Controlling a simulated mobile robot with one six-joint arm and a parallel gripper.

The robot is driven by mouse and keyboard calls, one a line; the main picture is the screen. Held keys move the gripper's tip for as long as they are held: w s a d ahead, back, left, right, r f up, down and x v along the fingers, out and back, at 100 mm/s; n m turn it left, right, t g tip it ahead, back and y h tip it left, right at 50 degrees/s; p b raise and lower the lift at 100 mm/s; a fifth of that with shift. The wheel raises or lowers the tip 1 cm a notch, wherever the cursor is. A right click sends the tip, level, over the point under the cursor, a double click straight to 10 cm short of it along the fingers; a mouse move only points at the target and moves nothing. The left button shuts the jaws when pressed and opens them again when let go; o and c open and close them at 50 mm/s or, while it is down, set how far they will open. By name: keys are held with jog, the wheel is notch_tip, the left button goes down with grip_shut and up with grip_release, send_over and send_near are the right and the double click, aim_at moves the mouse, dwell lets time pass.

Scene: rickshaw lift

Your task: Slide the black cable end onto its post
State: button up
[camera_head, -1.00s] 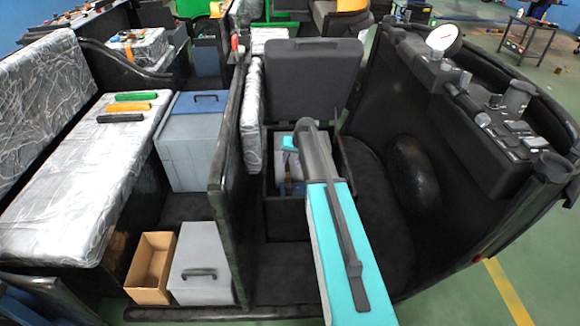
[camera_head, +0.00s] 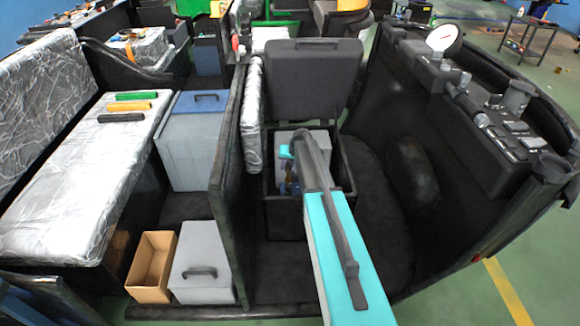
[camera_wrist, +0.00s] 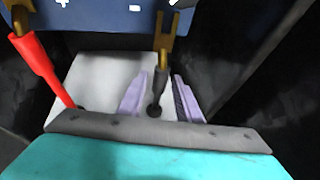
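In the wrist view the black cable end (camera_wrist: 159,88) has a brass clamp (camera_wrist: 164,40) at its top, over the blue battery's near edge beside the "-" mark. Whether the clamp is around a post I cannot tell. My gripper (camera_wrist: 158,80) has two pale purple fingers, one on each side of the black cable end, with a small gap visible on both sides. The blue battery (camera_wrist: 100,18) shows "+" and "-" marks. In the head view my arm hides most of the battery, the cables and my fingertips.
A red cable end (camera_wrist: 42,68) with a brass clamp stands at the left in the wrist view. In the head view, the black box (camera_head: 285,218) has a raised lid (camera_head: 312,75). A dark partition (camera_head: 228,180) stands left of it, and a console (camera_head: 470,110) at right.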

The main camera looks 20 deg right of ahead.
grip_shut()
jog(key=shift+s, duration=0.1)
jog(key=shift+s+a+f+b, duration=0.1)
jog(key=shift+s+a+b, duration=0.15)
jog(key=shift+s, duration=0.55)
jog(key=shift+s+a+r+b, duration=0.15)
jog(key=shift+s+a, duration=0.2)
jog(key=shift+s, duration=0.45)
jog(key=shift+s+a+f+b, duration=0.2)
jog(key=shift+s+a, duration=0.1)
jog(key=shift+s, duration=0.5)
jog(key=shift+o, duration=1.2)
grip_release()
jog(key=shift+r, duration=0.3)
